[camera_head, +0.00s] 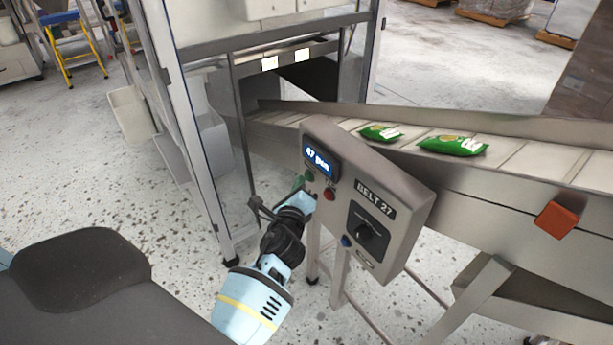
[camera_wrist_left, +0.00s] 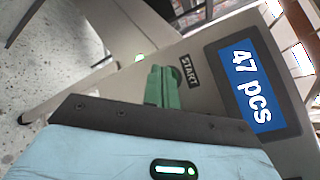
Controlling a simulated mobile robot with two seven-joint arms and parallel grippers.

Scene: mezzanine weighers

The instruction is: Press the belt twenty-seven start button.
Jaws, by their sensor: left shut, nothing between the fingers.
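The grey control box labelled BELT 27 (camera_head: 400,225) stands beside the conveyor. Its green start button (camera_head: 309,175) is at the box's left edge, below the lit display (camera_head: 320,160). In the left wrist view the green button (camera_wrist_left: 172,88) sticks out beside the START label (camera_wrist_left: 189,71), and the display (camera_wrist_left: 245,85) reads 47 pcs. My left gripper (camera_head: 307,190) is shut and empty, close in front of the button. Its body covers the lower part of the wrist view. I cannot tell whether the fingertips touch the button. My right gripper is not in view.
An orange box (camera_head: 556,220) is on the conveyor's side. A metal frame (camera_head: 190,130) stands at left.

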